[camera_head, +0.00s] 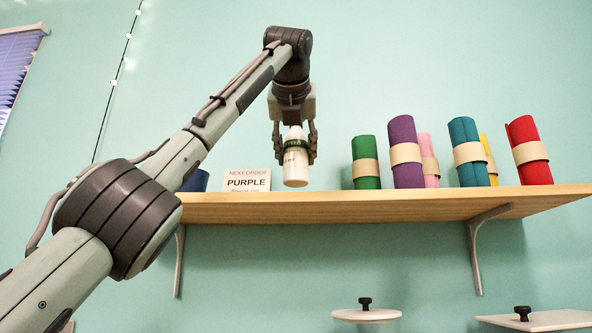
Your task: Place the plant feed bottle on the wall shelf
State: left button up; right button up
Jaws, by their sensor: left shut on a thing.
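The plant feed bottle (296,169) is white with a dark green band near its top. My left gripper (295,145) points down and is shut on the bottle's upper part. The bottle is upright, with its base close to the top of the wall shelf (400,205). I cannot tell whether the base touches the shelf. The shelf is a light wooden board on metal brackets. My right gripper is not in view.
A card reading "NEXT ORDER PURPLE" (246,181) stands left of the bottle. Rolled fabrics stand to the right, from a green roll (365,150) to a red roll (526,140). Bare shelf shows between bottle and green roll. Black-knobbed white lids (366,314) are below.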

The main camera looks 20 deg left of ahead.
aim_at(295, 162)
pick_arm(q)
jog(key=shift+s+f, duration=0.15)
jog(key=shift+f, duration=1.7)
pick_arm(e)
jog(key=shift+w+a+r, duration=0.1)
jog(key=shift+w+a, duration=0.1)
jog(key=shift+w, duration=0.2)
pick_arm(q)
jog(key=o, duration=1.4)
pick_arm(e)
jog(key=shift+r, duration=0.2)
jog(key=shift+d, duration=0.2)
